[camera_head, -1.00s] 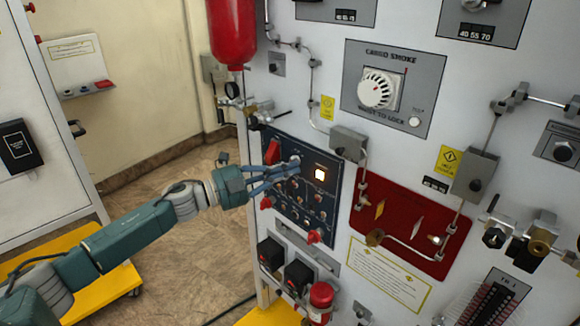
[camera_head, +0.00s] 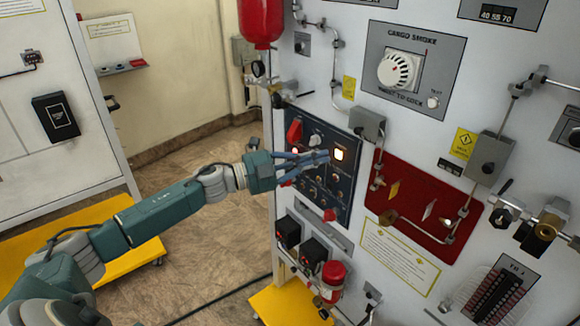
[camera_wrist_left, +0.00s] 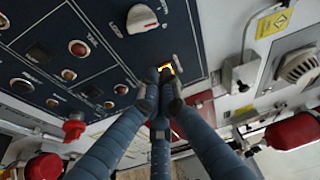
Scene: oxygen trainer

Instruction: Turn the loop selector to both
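The dark blue panel (camera_head: 345,192) stands on the left part of the white trainer wall. A pale round knob (camera_head: 315,141), likely the loop selector, is near its top; it also shows in the left wrist view (camera_wrist_left: 141,18), with lettering beside it. Its exact setting is too small to read. My left gripper (camera_head: 325,157) is just below the knob, apart from it, in front of the panel. In the left wrist view its fingers (camera_wrist_left: 160,78) are drawn together with nothing seen between them, partly covering a lit amber square (camera_head: 340,153). My right gripper is out of view.
A grey box with piping (camera_head: 368,123) and a red panel (camera_head: 440,205) are to the right. The cargo smoke dial (camera_head: 399,69) is above. A red bottle (camera_head: 260,22) hangs at upper left. Open floor lies left.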

